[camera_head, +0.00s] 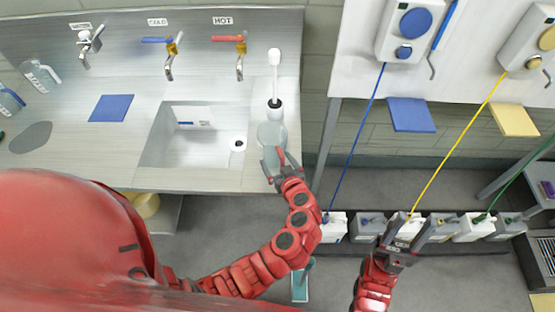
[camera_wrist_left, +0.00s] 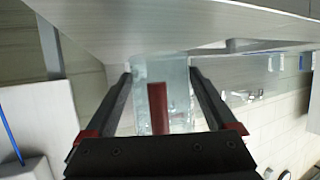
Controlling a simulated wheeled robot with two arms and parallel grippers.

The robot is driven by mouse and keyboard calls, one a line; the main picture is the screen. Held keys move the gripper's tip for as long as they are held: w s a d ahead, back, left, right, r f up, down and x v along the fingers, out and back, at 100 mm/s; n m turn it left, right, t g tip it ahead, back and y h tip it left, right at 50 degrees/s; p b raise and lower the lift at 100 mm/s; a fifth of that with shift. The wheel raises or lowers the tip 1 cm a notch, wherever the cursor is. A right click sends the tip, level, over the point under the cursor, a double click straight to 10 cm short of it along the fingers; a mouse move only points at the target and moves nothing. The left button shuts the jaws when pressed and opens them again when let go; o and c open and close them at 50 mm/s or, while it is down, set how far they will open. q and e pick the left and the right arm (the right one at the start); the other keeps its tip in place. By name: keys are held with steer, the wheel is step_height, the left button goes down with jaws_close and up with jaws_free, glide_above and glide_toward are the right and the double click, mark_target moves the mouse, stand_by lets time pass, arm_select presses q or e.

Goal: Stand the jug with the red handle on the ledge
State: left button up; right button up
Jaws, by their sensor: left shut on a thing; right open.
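The clear jug with the red handle (camera_head: 272,133) is at the right end of the steel counter (camera_head: 215,176), right of the sink. My left gripper (camera_head: 274,160) is shut on it from the front. In the left wrist view the clear jug (camera_wrist_left: 178,78) stands between the two fingers, with its red handle (camera_wrist_left: 157,108) towards the palm. I cannot tell whether its base touches the counter. No surface is clearly marked as the ledge. My right gripper (camera_head: 400,248) is open, low on the right near a row of jugs or bottles (camera_head: 365,226).
A white brush in a holder (camera_head: 274,105) stands just behind the held jug. The sink (camera_head: 195,140) lies left of it, with taps (camera_head: 240,60) behind. A blue mat (camera_head: 111,108), a grey mat (camera_head: 30,138) and another clear jug (camera_head: 40,76) are further left. Wall dispensers (camera_head: 408,25) hang right.

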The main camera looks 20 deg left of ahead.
arm_select(q)
steer(key=shift+f, duration=0.45)
steer(key=shift+f, duration=0.1)
steer(key=shift+f+b, duration=0.15)
steer(key=shift+b, duration=0.2)
steer(key=o, duration=1.4)
